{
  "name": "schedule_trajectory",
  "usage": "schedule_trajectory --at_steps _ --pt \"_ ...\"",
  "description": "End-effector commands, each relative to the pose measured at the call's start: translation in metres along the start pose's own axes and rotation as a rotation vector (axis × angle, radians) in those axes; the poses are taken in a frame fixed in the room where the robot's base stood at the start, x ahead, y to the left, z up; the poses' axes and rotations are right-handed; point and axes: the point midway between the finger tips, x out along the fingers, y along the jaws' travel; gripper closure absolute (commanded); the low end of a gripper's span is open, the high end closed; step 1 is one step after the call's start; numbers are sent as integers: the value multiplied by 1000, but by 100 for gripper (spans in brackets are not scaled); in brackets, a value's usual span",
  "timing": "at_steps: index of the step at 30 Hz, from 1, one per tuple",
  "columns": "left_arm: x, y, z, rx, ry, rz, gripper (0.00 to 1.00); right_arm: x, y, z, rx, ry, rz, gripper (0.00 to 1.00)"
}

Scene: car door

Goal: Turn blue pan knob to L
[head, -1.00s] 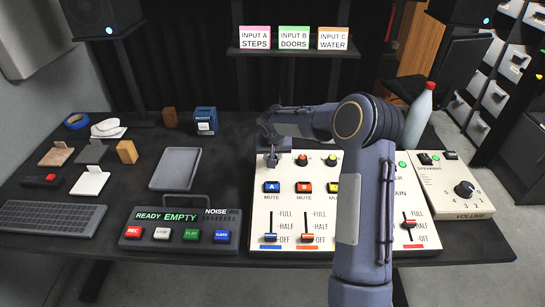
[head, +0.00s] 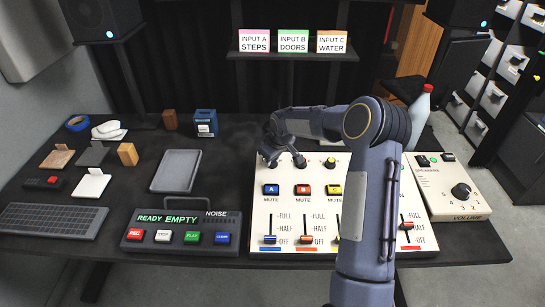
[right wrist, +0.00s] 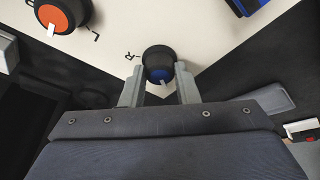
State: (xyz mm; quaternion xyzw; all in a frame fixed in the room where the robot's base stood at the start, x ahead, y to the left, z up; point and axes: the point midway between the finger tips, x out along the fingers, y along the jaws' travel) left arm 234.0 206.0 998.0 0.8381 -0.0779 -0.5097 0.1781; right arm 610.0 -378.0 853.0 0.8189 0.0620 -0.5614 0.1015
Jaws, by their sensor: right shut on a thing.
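The blue pan knob (right wrist: 157,70) is dark with a blue cap and a white pointer mark, on the cream mixer panel (right wrist: 200,22). My right gripper (right wrist: 158,72) is shut on it, one finger on each side. Its pointer faces the bottom of the right wrist view, towards my gripper's palm. A printed R shows just left of the knob; no L of its own is visible, and the L farther left is by the orange knob (right wrist: 60,14). In the head view my right gripper (head: 270,156) is at the panel's upper left corner and largely covers the knob. My left gripper is out of view.
The orange knob (head: 299,160) and yellow knob (head: 330,162) stand close to the right. Mute buttons and sliders lie nearer me. A grey tray (head: 176,171) and a recorder box (head: 181,233) are to the left. A bottle (head: 420,112) stands at the back right.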

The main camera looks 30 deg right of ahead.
Motion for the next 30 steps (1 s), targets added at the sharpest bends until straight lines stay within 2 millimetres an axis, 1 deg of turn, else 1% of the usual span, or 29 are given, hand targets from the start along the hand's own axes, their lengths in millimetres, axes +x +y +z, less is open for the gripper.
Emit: schedule_trajectory --at_steps 16,17,21,22,30 --pt "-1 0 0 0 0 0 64 -1 0 0 -27 1 -6 95" --pt "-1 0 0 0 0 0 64 -1 0 0 -27 1 -6 71" --pt "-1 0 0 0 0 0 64 0 0 0 -27 0 -6 52" --pt "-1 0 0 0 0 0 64 0 0 0 -27 0 -6 50" --pt "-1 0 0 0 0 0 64 -1 0 0 -27 0 -6 50"
